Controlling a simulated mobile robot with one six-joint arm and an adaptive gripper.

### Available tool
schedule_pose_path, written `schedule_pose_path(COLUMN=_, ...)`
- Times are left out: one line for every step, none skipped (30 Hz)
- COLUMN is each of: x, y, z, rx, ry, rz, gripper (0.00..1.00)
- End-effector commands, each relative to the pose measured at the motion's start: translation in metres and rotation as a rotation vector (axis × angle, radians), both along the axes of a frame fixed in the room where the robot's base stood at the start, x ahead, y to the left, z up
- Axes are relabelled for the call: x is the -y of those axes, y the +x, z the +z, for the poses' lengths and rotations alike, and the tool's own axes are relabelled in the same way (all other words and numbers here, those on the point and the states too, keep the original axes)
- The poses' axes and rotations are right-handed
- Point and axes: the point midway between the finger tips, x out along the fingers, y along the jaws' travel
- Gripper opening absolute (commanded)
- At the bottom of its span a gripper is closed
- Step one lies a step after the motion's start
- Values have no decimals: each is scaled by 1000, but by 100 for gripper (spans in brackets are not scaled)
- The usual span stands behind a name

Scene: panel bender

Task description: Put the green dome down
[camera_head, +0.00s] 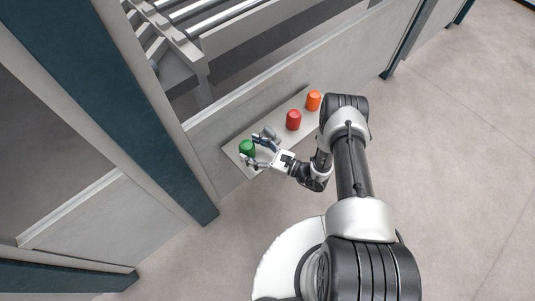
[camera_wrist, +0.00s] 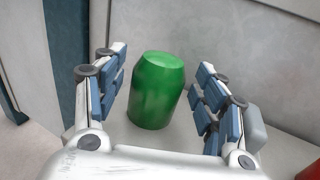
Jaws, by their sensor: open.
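The green dome (camera_head: 246,148) stands upright near the left end of a pale shelf (camera_head: 236,163). In the wrist view the green dome (camera_wrist: 155,90) is between the two fingers of my gripper (camera_wrist: 160,95). A visible gap lies on each side of it, so the fingers do not touch it. In the head view my gripper (camera_head: 254,151) reaches from the right to the dome, open, with a finger on either side. The dome's lower front edge is close to the palm in the wrist view.
A grey object (camera_head: 268,132) stands just beside my upper finger. A red dome (camera_head: 293,120) and an orange dome (camera_head: 313,101) stand farther right along the shelf. A grey panel wall (camera_head: 230,125) rises behind the shelf. A dark blue post (camera_head: 190,185) is to the left.

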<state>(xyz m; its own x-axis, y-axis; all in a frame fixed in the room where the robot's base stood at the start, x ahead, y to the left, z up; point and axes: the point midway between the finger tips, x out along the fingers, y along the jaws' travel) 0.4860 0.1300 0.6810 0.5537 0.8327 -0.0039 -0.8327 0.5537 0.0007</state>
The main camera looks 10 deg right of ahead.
Motion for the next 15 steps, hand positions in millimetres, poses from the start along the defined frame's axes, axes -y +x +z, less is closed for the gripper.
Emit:
schedule_pose_path(x=11, y=-5, z=2, rx=-1, ry=1, rz=-8, gripper=65)
schedule_pose_path(x=16, y=-9, z=3, rx=-1, ry=1, rz=-7, gripper=65)
schedule_pose_path(x=24, y=-14, z=3, rx=-2, ry=1, rz=-8, gripper=65)
schedule_pose_path(x=30, y=-18, z=3, rx=-2, ry=2, rz=-9, gripper=65)
schedule_pose_path(x=35, y=-21, z=3, rx=-2, ry=1, rz=-8, gripper=65)
schedule_pose_path(x=43, y=-26, z=3, rx=0, ry=1, rz=-8, gripper=65)
schedule_pose_path(x=48, y=-30, z=3, rx=0, ry=0, rz=-8, gripper=65)
schedule_pose_path(x=53, y=-33, z=3, rx=0, ry=0, rz=-8, gripper=65)
schedule_pose_path(x=59, y=-38, z=2, rx=-1, ry=1, rz=-7, gripper=65)
schedule_pose_path(x=63, y=-41, z=2, rx=-1, ry=1, rz=-7, gripper=65)
schedule_pose_path(x=67, y=-44, z=2, rx=-1, ry=1, rz=-6, gripper=65)
schedule_pose_path(x=72, y=-47, z=2, rx=-1, ry=1, rz=-5, gripper=65)
schedule_pose_path(x=75, y=-49, z=2, rx=1, ry=1, rz=-5, gripper=65)
schedule_pose_path(x=77, y=-50, z=2, rx=1, ry=1, rz=-5, gripper=65)
schedule_pose_path(x=80, y=-52, z=2, rx=1, ry=1, rz=-3, gripper=65)
